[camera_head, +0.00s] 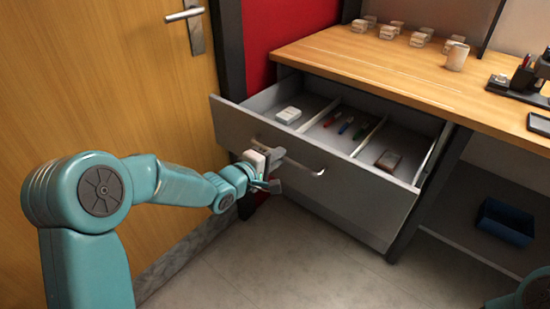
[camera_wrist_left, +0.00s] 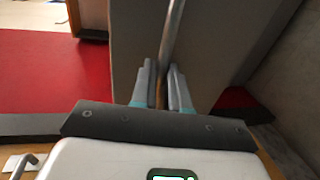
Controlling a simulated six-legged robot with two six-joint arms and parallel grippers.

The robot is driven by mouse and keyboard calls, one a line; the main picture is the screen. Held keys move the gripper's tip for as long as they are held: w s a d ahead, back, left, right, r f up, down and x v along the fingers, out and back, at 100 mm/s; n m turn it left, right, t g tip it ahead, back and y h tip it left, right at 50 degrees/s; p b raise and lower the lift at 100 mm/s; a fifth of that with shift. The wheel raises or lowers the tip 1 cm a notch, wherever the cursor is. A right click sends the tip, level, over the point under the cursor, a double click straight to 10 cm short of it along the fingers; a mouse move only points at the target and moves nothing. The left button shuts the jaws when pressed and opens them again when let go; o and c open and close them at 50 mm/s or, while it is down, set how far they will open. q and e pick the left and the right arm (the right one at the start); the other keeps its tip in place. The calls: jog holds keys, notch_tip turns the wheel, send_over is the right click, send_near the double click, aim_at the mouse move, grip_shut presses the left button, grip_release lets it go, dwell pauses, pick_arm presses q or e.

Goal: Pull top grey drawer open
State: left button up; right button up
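The top grey drawer (camera_head: 232,124) is pulled out from under the wooden desktop, and its inside shows. Its silver bar handle (camera_head: 305,167) runs across the front panel. My left gripper (camera_head: 275,170) is at the left part of this handle. In the left wrist view the handle (camera_wrist_left: 172,40) runs between the two fingers of my left gripper (camera_wrist_left: 163,88), which look closed around it. My right gripper is not in view; only a bit of my right arm shows at the lower right corner.
The drawer holds a white box (camera_head: 288,115), several pens (camera_head: 345,125) and a dark box (camera_head: 388,160) between dividers. A wooden door (camera_head: 110,60) stands left. A blue bin (camera_head: 505,222) sits below right. The floor in front is clear.

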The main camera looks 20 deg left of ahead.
pick_arm(q)
jog(key=shift+o, duration=1.4)
jog(key=p+v, duration=0.2)
jog(key=v, duration=1.4)
jog(key=shift+s, duration=0.15)
